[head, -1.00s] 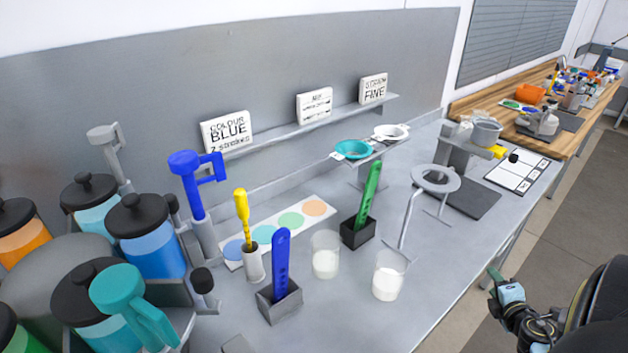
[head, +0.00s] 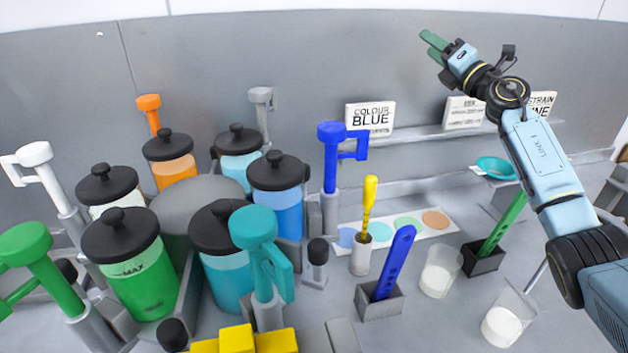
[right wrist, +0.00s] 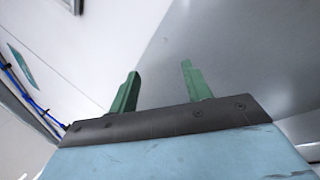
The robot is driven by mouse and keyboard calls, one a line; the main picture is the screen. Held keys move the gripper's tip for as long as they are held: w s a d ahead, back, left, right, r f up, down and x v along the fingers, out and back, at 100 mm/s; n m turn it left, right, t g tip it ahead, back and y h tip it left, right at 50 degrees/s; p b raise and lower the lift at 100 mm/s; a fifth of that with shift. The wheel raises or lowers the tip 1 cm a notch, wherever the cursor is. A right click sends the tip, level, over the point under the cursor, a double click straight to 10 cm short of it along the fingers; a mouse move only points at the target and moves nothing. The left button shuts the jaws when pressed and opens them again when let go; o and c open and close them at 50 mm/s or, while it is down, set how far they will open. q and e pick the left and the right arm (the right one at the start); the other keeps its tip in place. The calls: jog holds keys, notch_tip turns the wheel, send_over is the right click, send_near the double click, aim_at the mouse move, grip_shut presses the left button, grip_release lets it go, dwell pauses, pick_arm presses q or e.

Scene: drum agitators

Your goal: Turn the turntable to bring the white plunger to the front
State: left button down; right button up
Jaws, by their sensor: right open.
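The turntable (head: 190,207) is a grey drum ringed by several jars with black lids, each with a coloured plunger. The white plunger (head: 38,165) stands at the far left, beside a jar of white liquid (head: 112,192). The teal plunger (head: 262,255) stands at the front right, the green plunger (head: 28,250) at the front left. The blue (head: 332,155), grey (head: 262,105) and orange (head: 150,108) plungers stand around the right and back. My right gripper (head: 428,48) is raised high above the shelf, open and empty; its green fingers are apart in the right wrist view (right wrist: 160,88). My left gripper is not in view.
A blue spoon (head: 395,262) and a green spoon (head: 503,226) stand in holders right of the turntable, near two beakers (head: 440,272) of white powder. A yellow block (head: 237,340) is at the bottom edge. A shelf with sign cards (head: 370,117) runs along the back wall.

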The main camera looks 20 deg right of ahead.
jog(key=s+a+f+n+g+y+p, duration=0.1)
jog(key=a+f+n+g+y+p, duration=0.2)
jog(key=a+n+g, duration=0.85)
jog(key=s+a+f+n+g+y+p, duration=0.15)
jog(key=a+f+n+g, duration=0.3)
jog(key=a, duration=1.35)
jog(key=s+d+f+n+g+h+p, duration=0.2)
jog(key=s+d+f+n+g+h, duration=0.2)
jog(key=n+h, duration=0.15)
jog(key=shift+m, duration=0.25)
jog(key=p+x, duration=0.2)
jog(key=x, duration=1.1)
jog(key=shift+s+d+p, duration=0.15)
jog(key=shift+p, duration=0.25)
grip_shut()
